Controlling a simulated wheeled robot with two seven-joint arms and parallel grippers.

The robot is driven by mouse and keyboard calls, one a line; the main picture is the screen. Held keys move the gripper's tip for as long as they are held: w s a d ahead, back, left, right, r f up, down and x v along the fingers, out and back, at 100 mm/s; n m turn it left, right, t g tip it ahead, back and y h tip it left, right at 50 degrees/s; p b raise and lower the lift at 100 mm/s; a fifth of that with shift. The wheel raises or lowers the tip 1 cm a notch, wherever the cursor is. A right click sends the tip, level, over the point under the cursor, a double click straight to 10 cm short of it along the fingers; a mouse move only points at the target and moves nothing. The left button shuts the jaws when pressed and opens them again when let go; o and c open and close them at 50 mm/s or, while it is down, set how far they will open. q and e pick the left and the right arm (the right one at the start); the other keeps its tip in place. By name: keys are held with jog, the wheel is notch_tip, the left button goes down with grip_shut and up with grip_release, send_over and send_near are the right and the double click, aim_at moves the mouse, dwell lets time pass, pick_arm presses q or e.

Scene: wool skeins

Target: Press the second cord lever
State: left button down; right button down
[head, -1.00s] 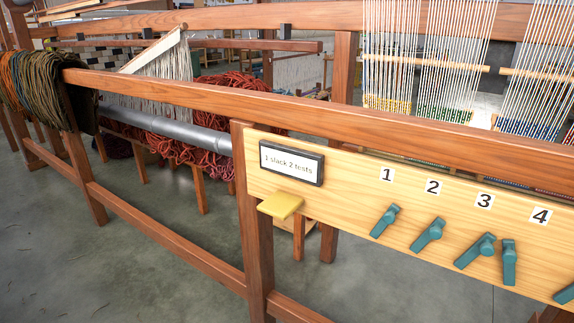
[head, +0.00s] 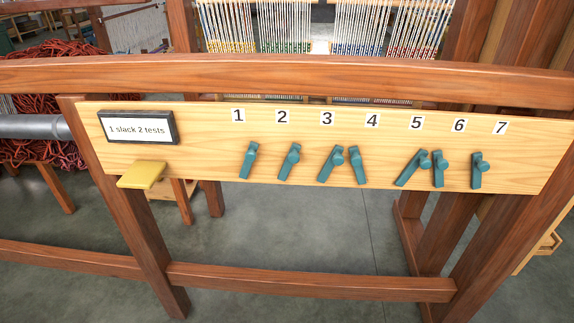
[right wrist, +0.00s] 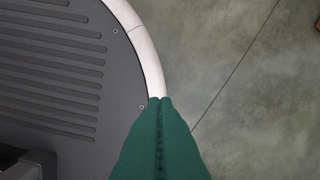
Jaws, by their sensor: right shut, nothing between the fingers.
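A pale wooden board (head: 210,180) on the loom frame carries a row of teal levers under the numbers 1 to 7. The lever under number 2 (head: 289,161) slants, its lower end to the left. Lever 1 (head: 249,161) stands to its left with a similar slant, and lever 3 (head: 330,165) to its right. Lever 4 (head: 355,167) leans the other way, close to lever 3. My right gripper (right wrist: 160,99) shows green in the right wrist view, shut and empty above the floor, away from the board. Neither gripper shows in the head view.
A framed sign (head: 138,128) reads "1 slack 2 tests", above a yellow tab (head: 142,175). A wooden rail (head: 300,78) runs above the board and a lower beam (head: 310,282) below. Concrete floor lies open in front. My base shows in the right wrist view.

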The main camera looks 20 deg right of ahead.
dwell(0.4)
jog(key=w+r+m+t+b, duration=0.1)
jog(key=w+r+m+t, duration=0.15)
jog(key=w, duration=0.75)
jog(key=w+r+m+t+b, duration=0.15)
jog(key=w+r+m, duration=0.25)
jog(key=w, duration=0.6)
jog(key=w+d+r+m+t+y, duration=0.1)
jog(key=w+r+m+t, duration=0.45)
jog(key=w+r, duration=0.75)
jog(key=w+d+r+m+t+y+b, duration=0.1)
jog(key=w+r+m+t, duration=0.3)
jog(key=r, duration=0.7)
jog(key=w+d+r+m+t+y+b, duration=0.1)
jog(key=w+r+m+t+b, duration=0.15)
jog(key=w+r, duration=0.6)
jog(key=s+r+m+t+y, duration=0.1)
jog(key=s+r+m+t, duration=0.1)
jog(key=r, duration=0.9)
jog(key=s+a+r+m+t, duration=0.1)
jog(key=s+r+m, duration=0.1)
jog(key=r, duration=0.8)
jog(key=shift+s+r+t+y, duration=0.4)
jog(key=shift+s, duration=0.3)
jog(key=shift+a, duration=0.1)
